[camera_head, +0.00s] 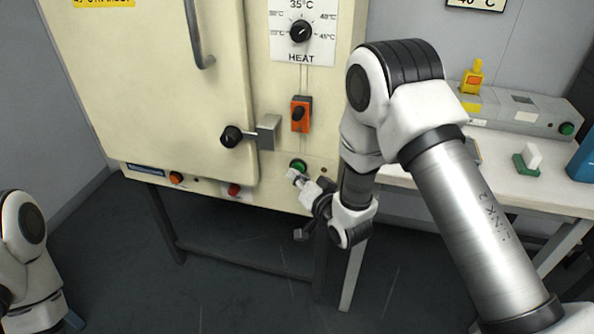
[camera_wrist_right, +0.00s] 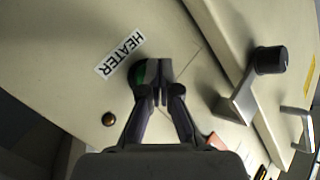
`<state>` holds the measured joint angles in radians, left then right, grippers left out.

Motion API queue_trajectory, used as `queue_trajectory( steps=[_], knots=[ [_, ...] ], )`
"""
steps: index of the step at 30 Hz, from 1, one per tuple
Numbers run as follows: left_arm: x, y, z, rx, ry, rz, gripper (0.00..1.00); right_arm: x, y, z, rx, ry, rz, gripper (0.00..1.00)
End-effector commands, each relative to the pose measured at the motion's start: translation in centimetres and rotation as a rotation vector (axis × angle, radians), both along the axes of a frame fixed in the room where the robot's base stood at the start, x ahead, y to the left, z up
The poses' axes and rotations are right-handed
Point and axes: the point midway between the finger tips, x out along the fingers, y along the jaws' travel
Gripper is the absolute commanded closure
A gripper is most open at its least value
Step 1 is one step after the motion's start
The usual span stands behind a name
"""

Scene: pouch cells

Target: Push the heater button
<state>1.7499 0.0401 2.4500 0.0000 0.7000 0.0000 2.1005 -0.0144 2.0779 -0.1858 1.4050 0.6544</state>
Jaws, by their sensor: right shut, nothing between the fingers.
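The heater button is a round green button (camera_head: 299,165) low on the front of the cream oven. In the right wrist view the green button (camera_wrist_right: 146,72) is partly hidden behind my fingertips, beside the white HEATER label (camera_wrist_right: 120,55). My right gripper (camera_head: 296,176) is shut and empty, with its fingertips at the button's lower edge in the head view. It also shows in the right wrist view (camera_wrist_right: 158,70), pointing at the panel. I cannot tell whether the tips touch the button. My left gripper is out of view.
An orange switch (camera_head: 301,113) and a HEAT dial (camera_head: 301,31) sit above the button. The door latch (camera_head: 262,133) juts out to its left. A red button (camera_head: 234,189) and an orange one (camera_head: 176,178) are lower left. A white bench (camera_head: 500,175) stands at right.

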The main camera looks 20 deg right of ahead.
Motion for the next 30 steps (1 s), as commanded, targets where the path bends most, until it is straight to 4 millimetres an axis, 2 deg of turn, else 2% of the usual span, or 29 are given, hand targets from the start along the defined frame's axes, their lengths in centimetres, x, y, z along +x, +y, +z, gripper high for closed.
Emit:
queue_trajectory(
  steps=[19,30],
  knots=[
    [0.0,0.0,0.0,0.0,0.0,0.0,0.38,0.3,-0.2,0.0,0.001,0.0,-0.002,1.0],
    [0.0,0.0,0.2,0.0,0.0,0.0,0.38,-0.8,0.5,0.0,0.002,0.0,-0.002,1.0]
  ],
)
